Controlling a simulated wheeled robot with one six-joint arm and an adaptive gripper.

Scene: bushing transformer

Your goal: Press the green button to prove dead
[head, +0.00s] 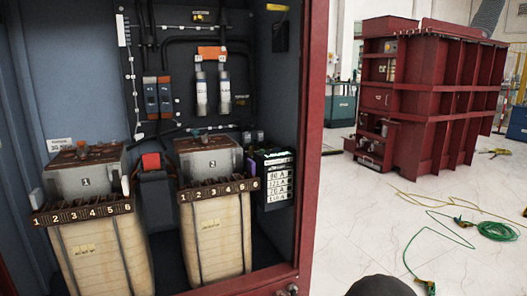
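I cannot make out a green button in the head view. An open red cabinet (313,130) fills the left side. Inside it, a black box (273,205) with white label strips, some reading like current values in A, stands at the right; a small greenish-white marking (276,160) is near its top, too small to read. My gripper is not in view. A dark rounded shape (380,287) shows at the bottom edge; I cannot tell what it is.
Two cream transformer blocks (103,255) (219,240) with strips numbered 1 to 6 stand in the cabinet. A red block (151,162) sits between them. On the open floor, green cable (497,231) lies coiled. A large red ribbed unit (430,105) stands behind.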

